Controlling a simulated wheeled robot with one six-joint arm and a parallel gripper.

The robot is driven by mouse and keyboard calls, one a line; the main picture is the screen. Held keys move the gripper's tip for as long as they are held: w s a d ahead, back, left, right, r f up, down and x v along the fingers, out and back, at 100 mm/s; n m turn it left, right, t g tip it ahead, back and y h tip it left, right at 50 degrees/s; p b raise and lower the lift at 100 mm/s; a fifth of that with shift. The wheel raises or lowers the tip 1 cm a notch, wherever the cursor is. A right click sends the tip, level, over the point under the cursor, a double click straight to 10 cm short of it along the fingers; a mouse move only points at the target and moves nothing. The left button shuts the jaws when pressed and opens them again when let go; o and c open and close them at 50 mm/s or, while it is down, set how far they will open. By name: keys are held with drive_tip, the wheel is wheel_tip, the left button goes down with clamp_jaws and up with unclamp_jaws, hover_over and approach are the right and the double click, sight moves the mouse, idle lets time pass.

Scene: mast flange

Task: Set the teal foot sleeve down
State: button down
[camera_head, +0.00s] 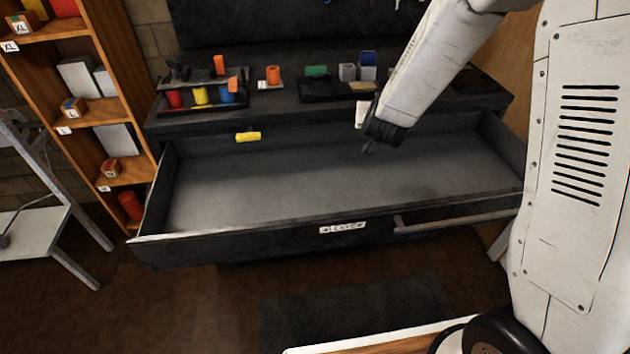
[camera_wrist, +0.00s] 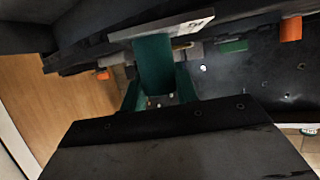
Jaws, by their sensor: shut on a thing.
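My gripper (camera_head: 370,148) is over the open drawer, near the front edge of the bench top. In the wrist view the teal foot sleeve (camera_wrist: 154,62) sits just beyond the dark gripper body, with teal parts on both sides of its lower end. My gripper is shut on it. A grey bar with a white label crosses its far end in that view; I cannot tell whether they touch. In the head view the sleeve is not clearly seen, being hidden at the gripper.
The open drawer (camera_head: 290,185) is empty except for a yellow piece (camera_head: 248,137) at its back edge. Trays with coloured pieces stand on the bench, including a green block (camera_head: 316,71) and an orange cylinder (camera_head: 272,75). A wooden shelf (camera_head: 125,90) stands left.

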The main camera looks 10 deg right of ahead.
drive_tip(key=w+n+y, duration=0.1)
drive_tip(key=w+a+n+y, duration=0.1)
drive_tip(key=w+y, duration=0.1)
drive_tip(key=shift+a+r+n+t, duration=0.15)
drive_tip(key=shift+a+n+t, duration=0.05)
drive_tip(key=shift+n+t, duration=0.1)
drive_tip(key=a+f+n+g+y, duration=0.1)
drive_tip(key=n+y, duration=0.1)
drive_tip(key=y, duration=0.1)
drive_tip(key=s+a+f+n+g+y, duration=0.1)
drive_tip(key=f+n+y, duration=0.1)
drive_tip(key=n+y, duration=0.1)
drive_tip(key=s+a+f+n+y, duration=0.1)
drive_tip(key=n+y, duration=0.1)
drive_tip(key=n, duration=0.1)
drive_tip(key=shift+f+g+y, duration=0.25)
drive_tip(key=shift+g+y, duration=0.15)
drive_tip(key=s+f+n+g+y, duration=0.5)
drive_tip(key=s+n, duration=0.1)
drive_tip(key=s, duration=0.3)
drive_tip(key=g, duration=0.1)
hover_over(361, 201)
wheel_tip(361, 201, down, 6)
drive_tip(key=r, duration=0.1)
drive_tip(key=shift+f, duration=2.7)
